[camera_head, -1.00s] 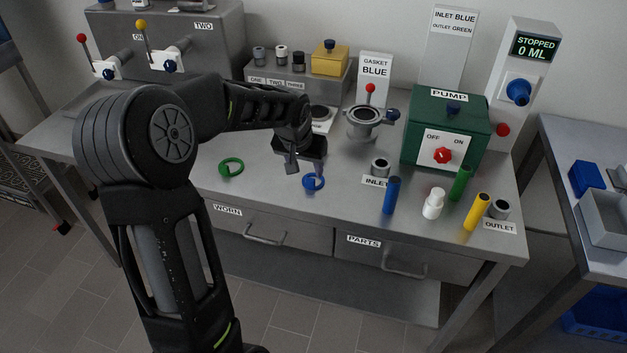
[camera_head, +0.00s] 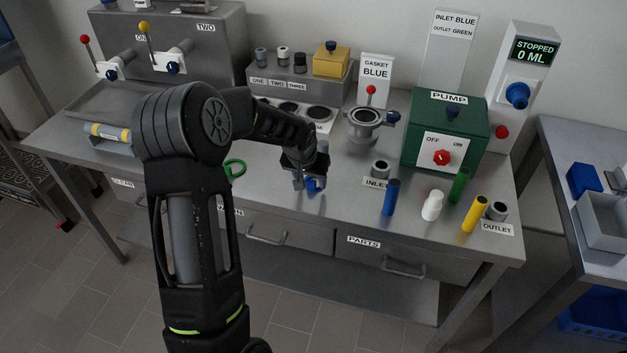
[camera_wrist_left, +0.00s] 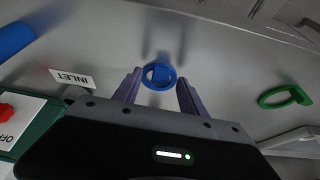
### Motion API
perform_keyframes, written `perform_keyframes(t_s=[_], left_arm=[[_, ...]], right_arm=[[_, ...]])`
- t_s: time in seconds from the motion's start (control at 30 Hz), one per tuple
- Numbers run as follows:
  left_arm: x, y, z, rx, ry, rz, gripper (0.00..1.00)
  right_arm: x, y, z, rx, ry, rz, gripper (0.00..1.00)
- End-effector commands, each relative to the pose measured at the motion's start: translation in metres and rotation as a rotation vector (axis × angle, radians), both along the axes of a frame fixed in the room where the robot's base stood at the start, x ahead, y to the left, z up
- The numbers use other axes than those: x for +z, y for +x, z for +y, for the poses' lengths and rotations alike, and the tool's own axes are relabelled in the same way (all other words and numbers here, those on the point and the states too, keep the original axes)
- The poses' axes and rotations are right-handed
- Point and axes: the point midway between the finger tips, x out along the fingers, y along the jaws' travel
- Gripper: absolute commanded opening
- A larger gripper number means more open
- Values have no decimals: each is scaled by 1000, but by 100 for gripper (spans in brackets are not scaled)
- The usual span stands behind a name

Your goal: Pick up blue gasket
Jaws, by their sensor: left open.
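The blue gasket (camera_wrist_left: 159,76) is a small ring with a tab, lying flat on the metal bench. In the head view the blue gasket (camera_head: 315,185) is partly hidden by my left gripper (camera_head: 308,180), which is low over it. In the left wrist view my left gripper (camera_wrist_left: 156,88) is open, with one finger on each side of the ring and a gap to it. I cannot tell the exact height of the fingertips above the bench. My right gripper is in neither view.
A green gasket (camera_head: 235,168) lies left of the gripper, partly behind my arm. The flanged housing (camera_head: 364,122), inlet socket (camera_head: 380,168), blue cylinder (camera_head: 391,197) and green pump (camera_head: 447,130) stand to the right. Drawers (camera_head: 290,236) are below the bench's front edge.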

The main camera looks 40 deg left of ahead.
Motion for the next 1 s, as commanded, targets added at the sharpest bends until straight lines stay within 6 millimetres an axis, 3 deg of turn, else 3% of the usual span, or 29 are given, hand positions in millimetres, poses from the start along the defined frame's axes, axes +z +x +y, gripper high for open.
perform_keyframes(t_s=[0.6,1.0], left_arm=[[-1,0,0,0,0,-1,48],[-1,0,0,0,0,-1,16]], right_arm=[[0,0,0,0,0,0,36],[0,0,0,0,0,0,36]])
